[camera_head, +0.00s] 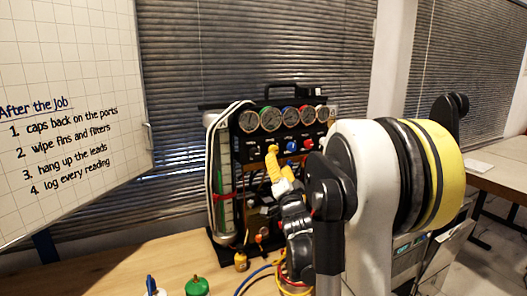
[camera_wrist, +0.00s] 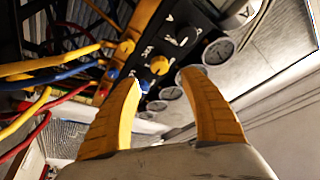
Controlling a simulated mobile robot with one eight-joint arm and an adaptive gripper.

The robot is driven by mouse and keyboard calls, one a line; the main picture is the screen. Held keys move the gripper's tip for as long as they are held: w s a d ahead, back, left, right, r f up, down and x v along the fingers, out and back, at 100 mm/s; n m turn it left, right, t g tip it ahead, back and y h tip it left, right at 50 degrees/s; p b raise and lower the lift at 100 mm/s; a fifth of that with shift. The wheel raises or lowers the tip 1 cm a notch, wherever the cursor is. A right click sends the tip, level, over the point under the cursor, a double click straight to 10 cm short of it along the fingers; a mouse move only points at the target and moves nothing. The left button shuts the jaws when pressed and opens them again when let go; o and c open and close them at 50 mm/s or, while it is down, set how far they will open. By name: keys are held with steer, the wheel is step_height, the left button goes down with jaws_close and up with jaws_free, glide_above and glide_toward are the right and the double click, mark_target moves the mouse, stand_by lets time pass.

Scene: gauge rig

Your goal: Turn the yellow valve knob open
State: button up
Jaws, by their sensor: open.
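The yellow valve knob (camera_wrist: 160,65) sits on the black panel of the gauge rig, in the wrist view just past the gap between my fingertips. In the head view the yellow knob (camera_head: 272,149) is in the knob row under the gauges, close above my fingers. My gripper (camera_head: 275,168) has yellow fingers and reaches up to the panel from below right. In the wrist view my gripper (camera_wrist: 160,80) is open, with a finger to each side of the knob's line. I cannot tell whether either finger touches it.
A black knob (camera_wrist: 183,40) and a blue knob (camera_wrist: 143,86) flank the yellow one. Round gauges (camera_head: 289,116) line the panel above. Blue, red and yellow hoses (camera_wrist: 45,80) run at the wrist view's left. A green bottle-shaped object (camera_head: 197,287) stands on the wooden table (camera_head: 110,275).

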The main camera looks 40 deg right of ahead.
mark_target(274, 152)
steer(key=b+x, duration=0.1)
steer(key=x, duration=0.7)
steer(key=shift+w+d, duration=0.1)
steer(key=shift+w, duration=0.1)
jaws_close()
